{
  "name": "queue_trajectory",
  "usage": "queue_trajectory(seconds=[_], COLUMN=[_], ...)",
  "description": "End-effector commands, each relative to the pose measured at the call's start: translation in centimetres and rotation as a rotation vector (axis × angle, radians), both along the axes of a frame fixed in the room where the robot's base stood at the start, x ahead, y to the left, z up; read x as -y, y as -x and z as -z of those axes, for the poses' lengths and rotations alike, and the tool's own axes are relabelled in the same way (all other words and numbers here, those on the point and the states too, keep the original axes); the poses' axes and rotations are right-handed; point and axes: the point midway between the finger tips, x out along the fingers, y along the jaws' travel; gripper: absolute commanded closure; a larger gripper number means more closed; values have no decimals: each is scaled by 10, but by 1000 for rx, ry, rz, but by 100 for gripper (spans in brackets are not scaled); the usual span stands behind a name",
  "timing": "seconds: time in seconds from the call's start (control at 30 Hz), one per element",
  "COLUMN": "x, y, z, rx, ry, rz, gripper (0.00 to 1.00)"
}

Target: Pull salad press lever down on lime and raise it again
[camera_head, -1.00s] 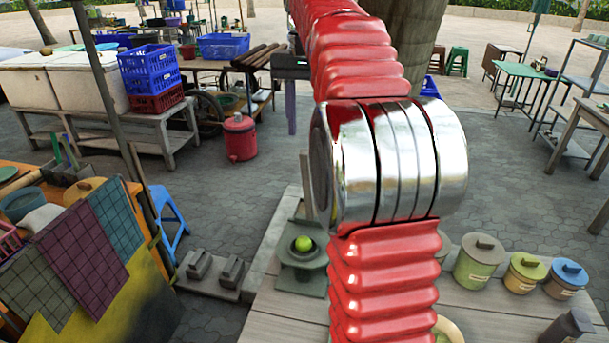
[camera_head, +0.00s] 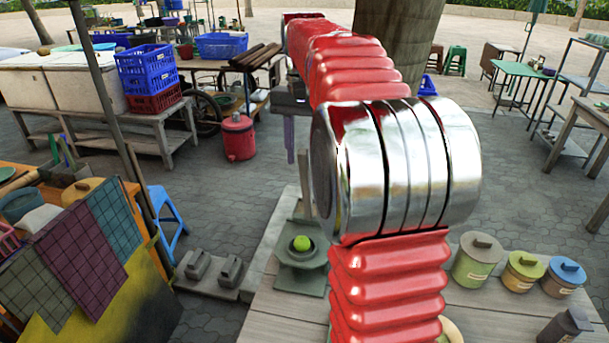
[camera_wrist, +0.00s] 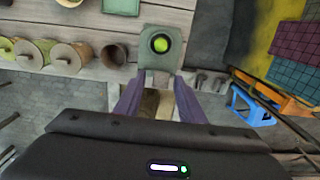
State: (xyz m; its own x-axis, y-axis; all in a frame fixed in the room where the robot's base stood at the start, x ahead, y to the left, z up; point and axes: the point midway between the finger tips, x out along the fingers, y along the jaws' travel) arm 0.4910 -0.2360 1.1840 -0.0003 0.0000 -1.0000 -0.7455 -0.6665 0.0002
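The green lime (camera_head: 302,243) sits in the round grey cup of the salad press (camera_head: 300,281) at the left end of the plank counter. A grey upright part rises behind the cup; my arm partly hides it, and I cannot clearly tell the lever. The wrist view shows the lime (camera_wrist: 160,43) in the press from above, beyond the fingertips. My gripper (camera_wrist: 157,88) has its two purple fingers apart, with no lime between them. In the head view my gripper (camera_head: 290,140) shows small behind the press, higher in the picture.
Lidded pots in green (camera_head: 477,260), yellow (camera_head: 523,271) and blue (camera_head: 564,277) stand right of my arm on the counter. Two grey blocks (camera_head: 212,268) sit on a slab left of the press.

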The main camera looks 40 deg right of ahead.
Motion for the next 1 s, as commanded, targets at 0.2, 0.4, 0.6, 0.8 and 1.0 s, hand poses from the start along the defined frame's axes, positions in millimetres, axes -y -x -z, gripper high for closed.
queue_trajectory(seconds=[0.2, 0.4, 0.6, 0.8, 1.0], x=[0, 0, 0, 0, 0], y=[1, 1, 1, 0, 1], z=[34, 57, 64, 64, 64], rx=[-3, -2, 0, 0, 0], ry=[-2, -1, 0, 0, 0], rz=[0, 0, 1, 1, 1], gripper=[64, 64, 64, 64, 78])
